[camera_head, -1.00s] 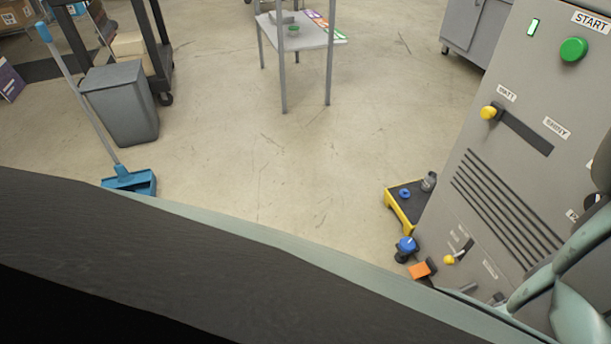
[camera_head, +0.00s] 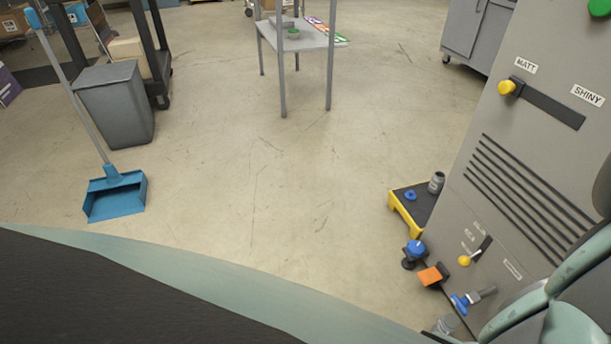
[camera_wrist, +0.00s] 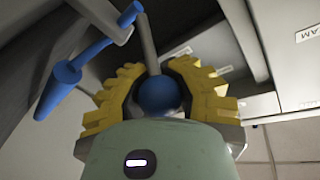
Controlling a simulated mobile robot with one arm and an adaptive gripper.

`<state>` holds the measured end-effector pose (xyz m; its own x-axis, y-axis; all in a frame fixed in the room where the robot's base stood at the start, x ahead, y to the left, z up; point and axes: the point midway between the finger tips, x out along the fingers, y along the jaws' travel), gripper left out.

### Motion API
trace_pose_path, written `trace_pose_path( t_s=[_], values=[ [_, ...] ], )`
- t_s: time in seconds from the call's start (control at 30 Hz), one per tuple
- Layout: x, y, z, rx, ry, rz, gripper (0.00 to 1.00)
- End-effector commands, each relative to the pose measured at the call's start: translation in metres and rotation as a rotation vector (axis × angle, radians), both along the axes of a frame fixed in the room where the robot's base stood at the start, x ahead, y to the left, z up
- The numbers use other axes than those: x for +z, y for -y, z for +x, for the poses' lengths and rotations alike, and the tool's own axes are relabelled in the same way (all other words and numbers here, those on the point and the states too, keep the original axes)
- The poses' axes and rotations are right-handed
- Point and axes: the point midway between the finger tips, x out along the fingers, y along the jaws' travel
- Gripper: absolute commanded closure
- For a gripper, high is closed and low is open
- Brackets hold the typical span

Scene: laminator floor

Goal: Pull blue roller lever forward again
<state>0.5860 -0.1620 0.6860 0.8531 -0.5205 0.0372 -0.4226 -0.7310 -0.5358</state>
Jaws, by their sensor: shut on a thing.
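In the wrist view my gripper (camera_wrist: 157,82), with yellow ribbed fingers, is closed around a blue ball knob (camera_wrist: 158,96) on a grey lever rod (camera_wrist: 148,45). The fingers sit on both sides of the knob, and the lower part of it is hidden by my gripper's body. In the head view the gripper and this knob are out of sight behind my arm at the lower right. The grey machine (camera_head: 520,140) with its MATT/SHINY slider stands on the right.
Another blue handle (camera_wrist: 75,72) is close to my gripper's left. A blue dustpan (camera_head: 115,195) lies left; the middle floor is clear.

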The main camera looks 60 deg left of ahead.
Motion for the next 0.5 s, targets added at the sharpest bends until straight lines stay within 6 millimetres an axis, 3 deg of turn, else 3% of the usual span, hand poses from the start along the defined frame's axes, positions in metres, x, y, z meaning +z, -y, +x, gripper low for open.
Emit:
trace_pose_path(
  t_s=[0.5],
  values=[
    [0.004,0.0002,-0.0046,-0.003,0.11,-0.037,1.0]
  ],
)
